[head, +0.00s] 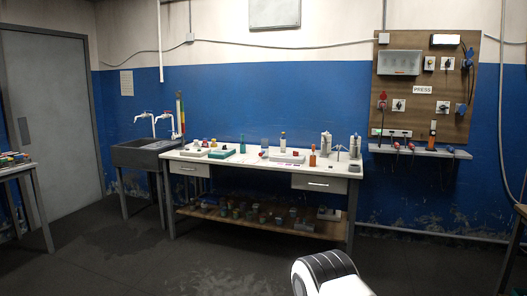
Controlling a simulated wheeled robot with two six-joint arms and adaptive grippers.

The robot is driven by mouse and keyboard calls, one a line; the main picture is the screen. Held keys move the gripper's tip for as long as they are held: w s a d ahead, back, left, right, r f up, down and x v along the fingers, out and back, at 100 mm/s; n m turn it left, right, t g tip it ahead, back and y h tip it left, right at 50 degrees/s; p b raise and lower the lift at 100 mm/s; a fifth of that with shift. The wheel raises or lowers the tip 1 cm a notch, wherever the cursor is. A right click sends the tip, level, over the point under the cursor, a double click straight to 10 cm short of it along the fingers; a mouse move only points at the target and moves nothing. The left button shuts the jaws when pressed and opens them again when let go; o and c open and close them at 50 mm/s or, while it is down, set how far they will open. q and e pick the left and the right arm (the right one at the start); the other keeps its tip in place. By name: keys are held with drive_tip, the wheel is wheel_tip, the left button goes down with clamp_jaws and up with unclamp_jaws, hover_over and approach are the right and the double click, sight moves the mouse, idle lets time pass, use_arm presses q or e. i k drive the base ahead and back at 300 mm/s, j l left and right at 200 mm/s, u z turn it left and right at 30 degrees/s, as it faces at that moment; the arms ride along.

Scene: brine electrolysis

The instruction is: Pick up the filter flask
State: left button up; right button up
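A white-topped workbench (215,160) stands across the room against the blue wall, with small glassware and bottles on it. I cannot tell which piece is the filter flask at this distance. A teal bottle (242,144), a clear bluish vessel (264,144) and an orange bottle (312,156) stand upright on the top. Neither gripper is in view. Only a white and black part of my own body shows at the bottom edge.
A dark sink (143,155) adjoins the bench's left end. Several small items sit on the bench's lower wooden shelf (245,228). A wall panel (427,80) hangs at right above a narrow shelf (418,151). Another table (18,170) stands far left. The floor before the bench is clear.

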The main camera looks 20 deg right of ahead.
sight(265, 142)
drive_tip(key=z, duration=0.3)
drive_tip(key=i, duration=2.45)
drive_tip(key=l+z, duration=0.05)
drive_tip(key=l, duration=0.05)
